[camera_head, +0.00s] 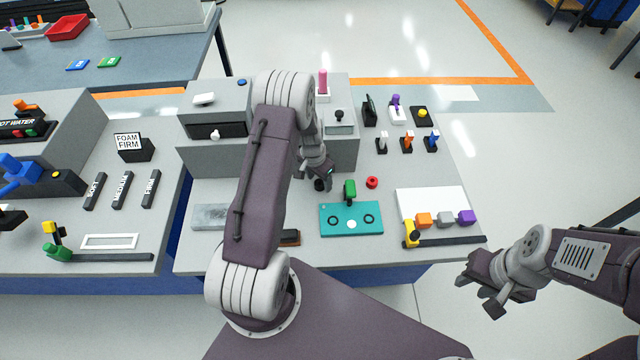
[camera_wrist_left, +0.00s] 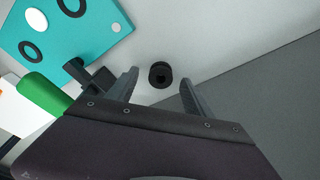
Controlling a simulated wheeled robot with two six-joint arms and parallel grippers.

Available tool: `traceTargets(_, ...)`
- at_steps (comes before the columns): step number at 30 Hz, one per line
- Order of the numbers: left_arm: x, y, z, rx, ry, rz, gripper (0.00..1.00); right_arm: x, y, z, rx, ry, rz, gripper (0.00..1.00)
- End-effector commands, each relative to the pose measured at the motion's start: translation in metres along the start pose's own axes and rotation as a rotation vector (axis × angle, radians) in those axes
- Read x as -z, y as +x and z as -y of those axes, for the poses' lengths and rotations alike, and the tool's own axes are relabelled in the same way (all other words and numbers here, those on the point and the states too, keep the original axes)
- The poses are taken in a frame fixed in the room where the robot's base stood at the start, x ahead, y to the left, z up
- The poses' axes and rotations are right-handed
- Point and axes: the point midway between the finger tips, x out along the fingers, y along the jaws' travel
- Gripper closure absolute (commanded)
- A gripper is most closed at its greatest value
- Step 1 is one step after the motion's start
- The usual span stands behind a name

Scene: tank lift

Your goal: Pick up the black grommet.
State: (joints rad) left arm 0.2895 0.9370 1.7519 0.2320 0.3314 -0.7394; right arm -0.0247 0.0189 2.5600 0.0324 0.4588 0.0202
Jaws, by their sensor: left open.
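The black grommet (camera_wrist_left: 160,75) stands on the light grey bench top in the left wrist view. It is a small dark ring-shaped piece, and it also shows in the head view (camera_head: 320,185), partly covered by my left gripper. My left gripper (camera_wrist_left: 162,88) is open, with one finger to each side of the grommet in the picture; I cannot tell its height above it. In the head view my left gripper (camera_head: 318,176) hangs over the bench by the grey box. My right gripper (camera_head: 478,289) is off to the right, away from the bench; its jaw state is unclear.
A teal plate (camera_head: 337,228) with black rings lies close by, with a green-handled tool (camera_head: 350,190) at its back edge. The grey box (camera_head: 343,152) stands behind the grommet. Bare bench lies right of the red ring.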

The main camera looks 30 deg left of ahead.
Motion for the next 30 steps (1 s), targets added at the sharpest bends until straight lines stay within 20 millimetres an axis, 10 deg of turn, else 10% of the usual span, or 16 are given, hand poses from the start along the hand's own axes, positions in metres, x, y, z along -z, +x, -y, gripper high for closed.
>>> traceTargets(9,0.0,0.01,0.0,0.001,0.0,-0.001,0.43,0.0,0.0,0.0,0.0,0.0,0.0,0.64)
traceTargets(15,0.0,0.01,0.0,0.001,0.0,-0.001,0.99,0.0,0.0,0.0,0.0,0.0,0.0,0.64)
traceTargets(23,0.001,0.008,0.0,0.001,0.0,-0.002,1.0,0.0,0.0,0.0,0.0,0.0,0.0,0.64)
traceTargets(30,0.009,-0.041,0.001,0.004,0.002,-0.007,1.0,0.0,0.002,0.0,0.0,0.0,0.0,0.64)
